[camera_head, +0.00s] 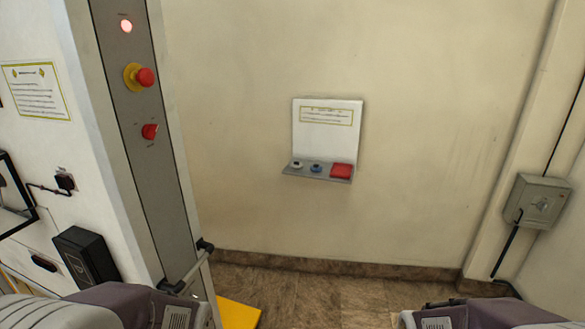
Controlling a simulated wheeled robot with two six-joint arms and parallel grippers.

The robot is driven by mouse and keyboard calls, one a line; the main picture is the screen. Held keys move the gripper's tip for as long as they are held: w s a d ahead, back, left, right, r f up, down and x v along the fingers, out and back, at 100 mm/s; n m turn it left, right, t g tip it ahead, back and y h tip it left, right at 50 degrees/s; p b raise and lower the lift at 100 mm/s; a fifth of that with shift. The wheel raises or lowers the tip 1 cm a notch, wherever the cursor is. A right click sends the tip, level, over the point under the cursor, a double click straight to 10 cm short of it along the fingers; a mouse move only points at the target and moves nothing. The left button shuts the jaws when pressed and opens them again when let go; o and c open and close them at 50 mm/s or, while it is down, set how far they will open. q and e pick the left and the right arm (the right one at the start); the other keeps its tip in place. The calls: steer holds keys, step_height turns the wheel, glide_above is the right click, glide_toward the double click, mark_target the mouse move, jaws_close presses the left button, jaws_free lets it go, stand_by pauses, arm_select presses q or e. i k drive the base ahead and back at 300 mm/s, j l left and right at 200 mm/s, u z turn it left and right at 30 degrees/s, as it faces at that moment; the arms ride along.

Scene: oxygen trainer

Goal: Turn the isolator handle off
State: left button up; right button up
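I cannot tell for certain which of the two is the isolator handle, nor read the position of either. Only parts of my two arms show at the bottom left and bottom right edges. Neither gripper is in view, and nothing of mine touches the column or the box.
A red mushroom button (145,77) on a yellow collar and a lit lamp (126,25) are above the red handle. A black box (86,257) and a rail stand at lower left.

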mark_target(542, 206)
steer(key=z, duration=1.6)
